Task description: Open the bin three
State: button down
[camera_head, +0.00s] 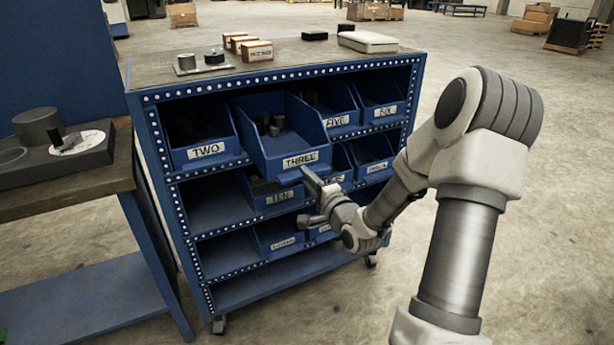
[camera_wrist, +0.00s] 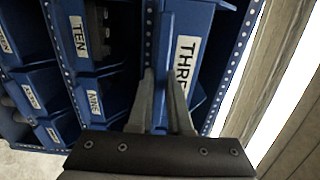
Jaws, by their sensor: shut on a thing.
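Bin three (camera_head: 300,150) is a blue open-top bin labelled THREE in the top row of the blue shelf unit. It sticks out further to the front than the bins beside it, and several dark cylindrical parts lie inside it. My gripper (camera_head: 309,177) is at the lower front edge of this bin, just below its label. In the wrist view, the grey fingers (camera_wrist: 162,77) are close together against bin three (camera_wrist: 192,50), shut on its edge. The exact contact is partly hidden.
Bin two (camera_head: 206,148) and bin five (camera_head: 340,115) flank bin three. Lower bins, including ten (camera_head: 276,192), sit beneath. Boxes (camera_head: 257,51) and a white case (camera_head: 368,41) rest on top of the unit. A workbench (camera_head: 60,190) stands at left.

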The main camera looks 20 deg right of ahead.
jog(key=c, duration=0.8)
grip_release()
jog(key=shift+c, duration=0.2)
jog(key=s+p, duration=1)
jog(key=s, duration=0.7)
jog(key=shift+s+d, duration=0.2)
jog(key=shift+d, duration=0.1)
